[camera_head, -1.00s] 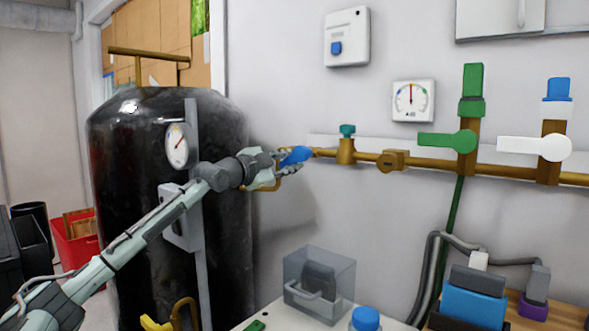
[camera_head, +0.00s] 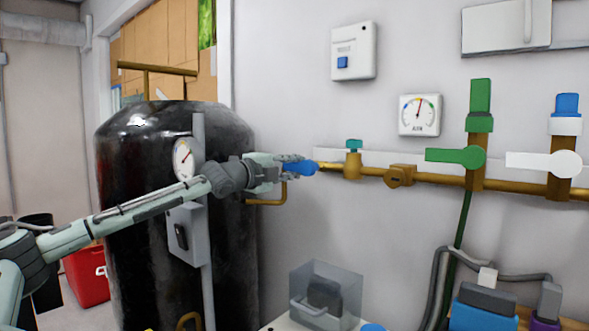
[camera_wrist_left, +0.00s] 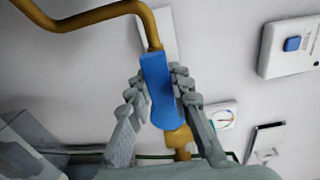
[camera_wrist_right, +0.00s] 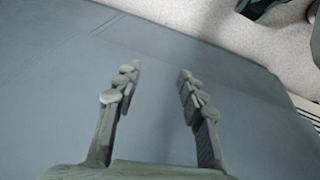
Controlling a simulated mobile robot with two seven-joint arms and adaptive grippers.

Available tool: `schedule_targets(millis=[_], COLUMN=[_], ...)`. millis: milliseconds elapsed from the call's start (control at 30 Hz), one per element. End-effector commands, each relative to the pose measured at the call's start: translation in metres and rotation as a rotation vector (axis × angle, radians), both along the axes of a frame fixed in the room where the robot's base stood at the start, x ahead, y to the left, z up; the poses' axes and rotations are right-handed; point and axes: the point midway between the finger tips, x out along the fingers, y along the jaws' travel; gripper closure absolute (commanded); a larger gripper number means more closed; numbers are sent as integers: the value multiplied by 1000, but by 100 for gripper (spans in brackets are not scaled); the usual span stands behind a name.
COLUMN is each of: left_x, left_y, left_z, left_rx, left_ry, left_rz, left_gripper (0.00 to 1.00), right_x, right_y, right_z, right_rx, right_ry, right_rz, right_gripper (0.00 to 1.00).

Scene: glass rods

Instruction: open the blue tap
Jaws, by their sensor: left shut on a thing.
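The blue tap (camera_head: 303,168) sits at the left end of the brass pipe on the wall. My left gripper (camera_head: 294,165) is closed around its blue handle. In the left wrist view the blue handle (camera_wrist_left: 158,88) lies between the fingers of my left gripper (camera_wrist_left: 159,84), roughly in line with the brass pipe. The fingers hide part of the handle in the head view. My right gripper (camera_wrist_right: 157,82) shows only in its own wrist view, open and empty above a blue-grey surface.
A black tank (camera_head: 150,240) with a gauge stands left of the tap. A green lever (camera_head: 455,157) and a white lever (camera_head: 543,162) are further right on the brass pipe (camera_head: 440,180). A clear box (camera_head: 345,285) stands below. The wall around the tap is clear.

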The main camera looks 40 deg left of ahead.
Motion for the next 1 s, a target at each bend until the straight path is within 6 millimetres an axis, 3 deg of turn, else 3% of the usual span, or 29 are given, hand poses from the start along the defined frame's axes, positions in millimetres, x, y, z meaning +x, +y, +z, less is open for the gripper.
schedule_targets(millis=[400,433,600,1000], left_x=[0,0,0,0], left_y=[0,0,0,0], left_z=[1,1,1,9], left_rx=[18,17,14,15], left_ry=[1,1,0,-1], left_rz=[1,1,1,0], left_gripper=[100,77,58,58], right_x=[0,0,0,-1], right_y=[2,2,2,1], right_z=[0,0,0,0], right_rx=[4,4,5,2], right_ry=[-1,-1,-2,0], right_rz=[-2,-2,-1,1], right_gripper=[60,60,60,60])
